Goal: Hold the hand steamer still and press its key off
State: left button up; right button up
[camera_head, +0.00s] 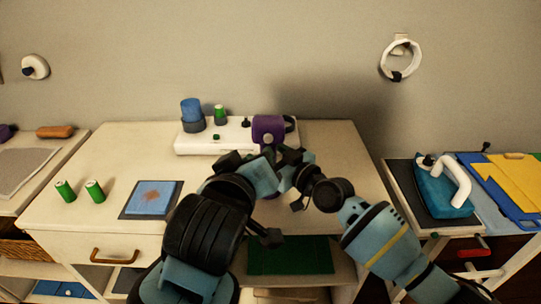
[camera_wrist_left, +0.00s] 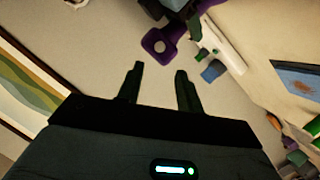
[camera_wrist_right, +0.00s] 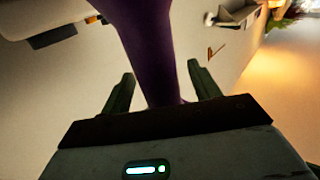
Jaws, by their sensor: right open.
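The purple hand steamer (camera_head: 268,128) is at the right end of a white base on the table, with a pale round key (camera_head: 268,139) facing me. The left wrist view shows the steamer (camera_wrist_left: 173,30) and its key (camera_wrist_left: 160,46) just beyond the fingertips. My left gripper (camera_wrist_left: 157,68) is open and empty, apart from the steamer. My right gripper (camera_wrist_right: 160,77) is open, with the purple steamer body (camera_wrist_right: 150,40) running between its fingers in the right wrist view; contact cannot be told. In the head view, my arms hide the steamer's lower part.
The white base (camera_head: 225,134) also carries a blue cylinder (camera_head: 192,112) and a green spool (camera_head: 220,113). A teal iron-like item (camera_head: 440,194) stands at the right. The table's right part is bare.

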pick_arm(q)
jog(key=shift+c, duration=0.2)
pick_arm(e)
grip_shut()
pick_arm(q)
grip_shut()
dwell(1.3)
